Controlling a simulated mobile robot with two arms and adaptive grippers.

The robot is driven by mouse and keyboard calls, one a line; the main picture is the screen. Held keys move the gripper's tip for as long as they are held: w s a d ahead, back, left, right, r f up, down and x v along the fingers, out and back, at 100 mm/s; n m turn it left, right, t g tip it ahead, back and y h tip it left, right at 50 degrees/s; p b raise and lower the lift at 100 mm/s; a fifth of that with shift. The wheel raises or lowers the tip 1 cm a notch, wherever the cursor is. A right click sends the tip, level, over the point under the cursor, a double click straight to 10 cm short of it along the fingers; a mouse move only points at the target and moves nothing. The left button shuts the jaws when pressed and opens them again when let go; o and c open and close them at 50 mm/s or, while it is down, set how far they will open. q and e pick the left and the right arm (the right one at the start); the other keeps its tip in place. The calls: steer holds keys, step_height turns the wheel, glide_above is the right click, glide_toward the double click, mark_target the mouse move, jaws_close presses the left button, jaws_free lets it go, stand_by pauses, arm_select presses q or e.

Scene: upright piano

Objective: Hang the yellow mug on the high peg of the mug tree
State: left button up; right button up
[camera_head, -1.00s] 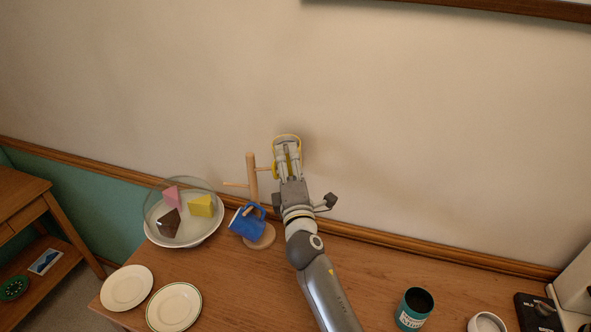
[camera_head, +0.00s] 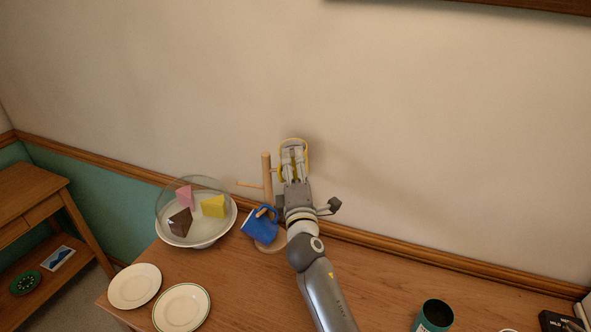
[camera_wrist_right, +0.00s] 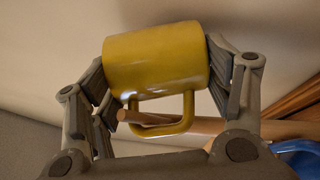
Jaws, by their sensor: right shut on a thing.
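The yellow mug (camera_wrist_right: 155,62) is between the fingers of my right gripper (camera_wrist_right: 160,68), which is shut on it. Its handle (camera_wrist_right: 188,112) points down in the right wrist view, and a wooden peg (camera_wrist_right: 205,126) overlaps the handle's loop, its tip showing at the left. In the head view my right gripper (camera_head: 292,158) hides most of the mug; its yellow rim (camera_head: 293,140) shows. The mug tree's post (camera_head: 267,172) stands just left of the gripper. A blue mug (camera_head: 262,227) hangs tilted lower on the tree. My left gripper is not in view.
A glass-domed dish (camera_head: 196,241) with cake wedges stands left of the tree. Two plates (camera_head: 135,287) lie at the front left. A teal can (camera_head: 434,318) stands at the front right. The wall is close behind the tree.

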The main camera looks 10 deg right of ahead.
stand_by(0.4)
steer(key=o, duration=1.4)
steer(key=shift+s+f, duration=0.15)
steer(key=shift+s, duration=0.15)
steer(key=v, duration=0.7)
